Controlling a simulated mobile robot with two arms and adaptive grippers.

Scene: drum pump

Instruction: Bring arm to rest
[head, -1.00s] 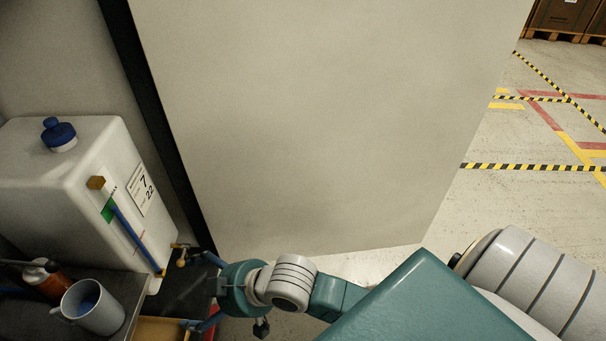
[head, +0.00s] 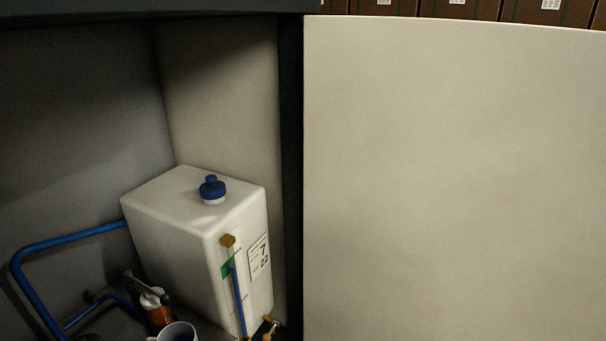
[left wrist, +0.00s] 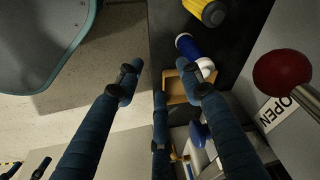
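My left gripper (left wrist: 163,88) shows in the left wrist view as several dark blue jointed fingers. The fingers are spread apart with nothing held between them, so it is open. Beyond the fingertips are a tan tray (left wrist: 176,98), a blue and white bottle (left wrist: 187,47) and a yellow item with a dark end (left wrist: 205,10). Neither gripper shows in the head view now. My right gripper is out of view.
A red ball knob (left wrist: 281,72) on a metal rod is right of my left gripper, near an OPEN label (left wrist: 282,114). The head view shows a white tank (head: 180,222) with a blue cap (head: 212,188), a mug (head: 178,332), blue pipe (head: 70,236) and a large pale panel (head: 450,180).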

